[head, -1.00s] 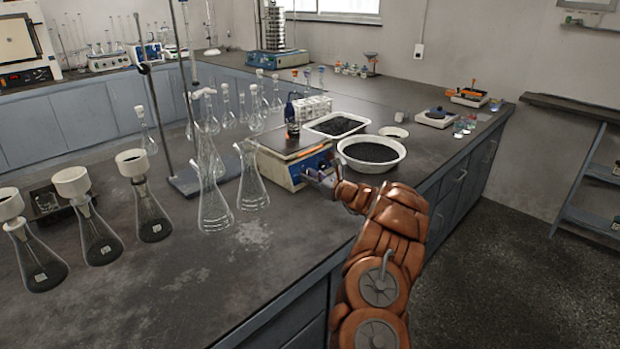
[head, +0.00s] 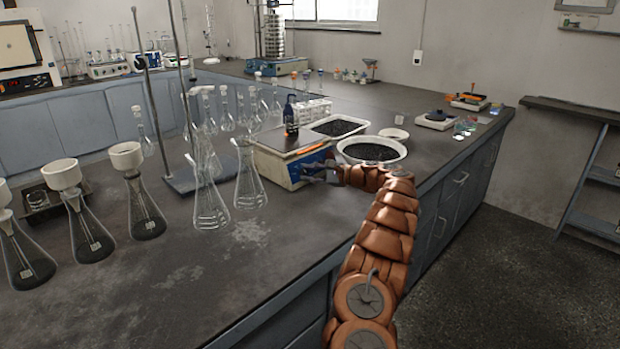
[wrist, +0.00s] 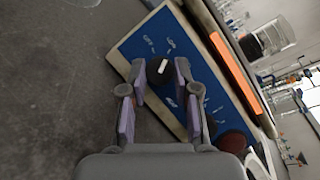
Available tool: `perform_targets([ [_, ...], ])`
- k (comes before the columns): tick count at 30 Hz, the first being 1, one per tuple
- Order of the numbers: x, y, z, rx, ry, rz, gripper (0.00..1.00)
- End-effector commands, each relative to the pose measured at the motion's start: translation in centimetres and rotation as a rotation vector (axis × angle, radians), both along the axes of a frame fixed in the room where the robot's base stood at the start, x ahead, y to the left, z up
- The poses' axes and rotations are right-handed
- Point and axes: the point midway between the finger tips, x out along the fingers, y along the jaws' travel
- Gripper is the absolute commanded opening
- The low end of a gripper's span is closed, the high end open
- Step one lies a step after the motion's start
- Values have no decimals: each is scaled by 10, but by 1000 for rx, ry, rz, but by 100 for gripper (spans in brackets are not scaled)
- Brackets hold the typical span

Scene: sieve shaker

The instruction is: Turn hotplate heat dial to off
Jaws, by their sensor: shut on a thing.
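The hotplate (head: 268,166) stands on the bench, with a dark top and a blue front panel; the panel fills the upper middle of the wrist view (wrist: 190,80). Its black heat dial (wrist: 157,77) with a white mark sits between my fingertips. White lettering surrounds the dial, with one word reading like OFF at its upper left; the mark slants to the upper right, but I cannot tell which setting it meets. My gripper (wrist: 160,70) is shut on the dial, one purple-grey finger on each side. In the head view my gripper (head: 318,173) is at the hotplate's front and hides the dial.
Glass flasks (head: 250,180) stand close on the left. The bench front is bare.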

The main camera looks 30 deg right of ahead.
Motion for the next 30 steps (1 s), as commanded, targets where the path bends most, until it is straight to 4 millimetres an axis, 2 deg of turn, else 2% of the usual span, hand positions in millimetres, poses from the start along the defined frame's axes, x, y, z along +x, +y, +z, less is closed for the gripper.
perform_targets([
  [18, 1, 0, 5, -517, -119, 214, 0],
  [30, 1, 1, 5, -725, -169, 302, 0],
])
